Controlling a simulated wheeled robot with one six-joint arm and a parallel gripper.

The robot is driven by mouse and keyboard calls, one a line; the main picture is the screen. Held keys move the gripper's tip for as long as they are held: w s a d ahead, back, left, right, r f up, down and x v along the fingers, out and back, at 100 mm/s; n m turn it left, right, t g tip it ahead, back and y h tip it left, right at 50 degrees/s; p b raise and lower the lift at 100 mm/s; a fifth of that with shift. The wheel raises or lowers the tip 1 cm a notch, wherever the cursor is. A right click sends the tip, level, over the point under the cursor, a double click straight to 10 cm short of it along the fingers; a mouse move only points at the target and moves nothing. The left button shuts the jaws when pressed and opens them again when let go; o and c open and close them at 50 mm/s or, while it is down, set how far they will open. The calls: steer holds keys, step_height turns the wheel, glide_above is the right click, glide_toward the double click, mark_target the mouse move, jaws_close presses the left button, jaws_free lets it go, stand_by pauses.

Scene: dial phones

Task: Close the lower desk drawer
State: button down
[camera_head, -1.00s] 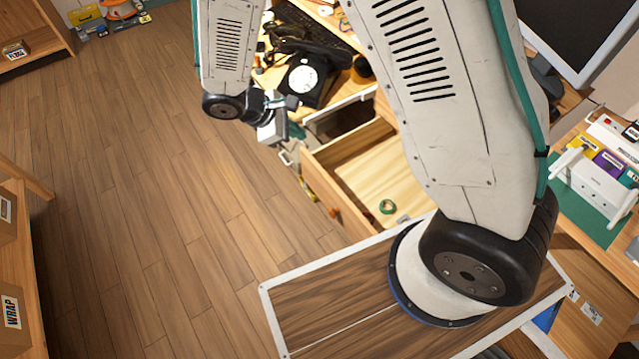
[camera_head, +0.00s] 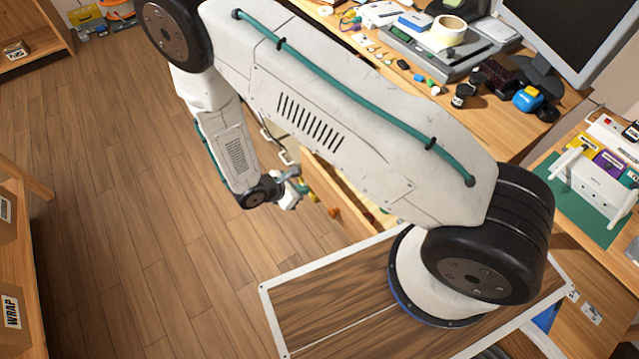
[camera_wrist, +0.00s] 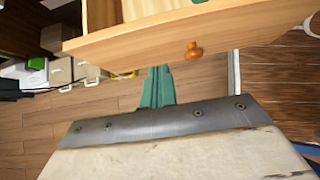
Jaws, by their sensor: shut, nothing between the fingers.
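An open wooden desk drawer (camera_head: 340,185) sticks out toward my base in the head view, mostly hidden behind my arm. Its front carries a round orange-brown knob (camera_head: 334,212). In the wrist view the light wood drawer front (camera_wrist: 130,48) spans the top, with its knob (camera_wrist: 193,50) right of centre. My gripper (camera_head: 300,189) is beside the drawer's outer side, over the floor. Its green fingers (camera_wrist: 157,73) are shut and empty, pointing at the drawer front's lower edge, left of the knob. I cannot tell whether they touch it. Whether this is the lower drawer is unclear.
The cluttered desk top (camera_head: 555,110) holds a monitor (camera_head: 570,35), a tape roll (camera_head: 449,31) and small items. A side table (camera_head: 560,190) stands at the right. The wood floor (camera_head: 130,190) at the left is clear, with shelves (camera_head: 20,270) at its edge.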

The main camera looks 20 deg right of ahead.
steer(key=d, duration=0.2)
steer(key=w+d+f, duration=0.1)
steer(key=d, duration=0.1)
steer(key=d+f, duration=0.1)
steer(key=d, duration=0.1)
steer(key=shift+w+d+f, duration=0.15)
steer(key=shift+d+f, duration=0.05)
steer(key=shift+f, duration=0.05)
steer(key=shift+d, duration=0.1)
